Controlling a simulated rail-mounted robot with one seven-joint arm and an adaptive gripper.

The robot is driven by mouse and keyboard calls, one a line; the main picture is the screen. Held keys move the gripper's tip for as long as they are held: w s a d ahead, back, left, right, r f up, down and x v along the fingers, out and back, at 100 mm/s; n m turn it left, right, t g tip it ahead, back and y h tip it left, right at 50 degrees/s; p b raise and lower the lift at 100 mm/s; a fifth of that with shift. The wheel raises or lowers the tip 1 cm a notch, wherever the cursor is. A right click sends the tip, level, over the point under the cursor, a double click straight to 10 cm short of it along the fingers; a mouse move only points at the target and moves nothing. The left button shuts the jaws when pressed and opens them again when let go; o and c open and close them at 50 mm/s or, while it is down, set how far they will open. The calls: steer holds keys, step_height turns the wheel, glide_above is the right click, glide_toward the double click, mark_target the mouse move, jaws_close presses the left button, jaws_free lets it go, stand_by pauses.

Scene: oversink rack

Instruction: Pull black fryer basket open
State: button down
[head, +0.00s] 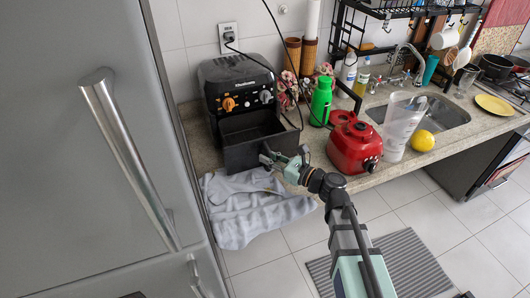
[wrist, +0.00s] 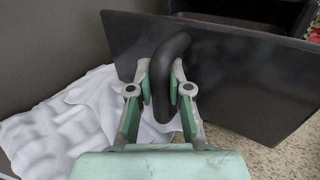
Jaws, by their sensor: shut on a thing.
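The black air fryer (head: 234,90) stands on the counter at the back left, with two orange and grey knobs on its front. Its black basket (head: 246,146) is pulled out toward me, and the open inside shows behind its front panel. In the wrist view the basket's front panel (wrist: 245,75) spans the upper right. My gripper (head: 284,158) is at the basket's front. In the wrist view my gripper (wrist: 161,92) is shut on the curved black handle (wrist: 170,55), with one finger on each side.
A crumpled grey-white cloth (head: 245,205) hangs over the counter edge below the basket. A red appliance (head: 354,143), green bottle (head: 321,101), clear pitcher (head: 402,125) and yellow fruit (head: 422,140) stand to the right. The tall grey fridge (head: 85,190) is close at left.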

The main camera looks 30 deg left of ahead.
steer(key=c, duration=1.1)
jaws_free()
steer(key=shift+d, duration=0.1)
steer(key=d, duration=0.8)
steer(key=s+d, duration=0.1)
steer(key=d, duration=0.3)
steer(key=shift+a, duration=0.1)
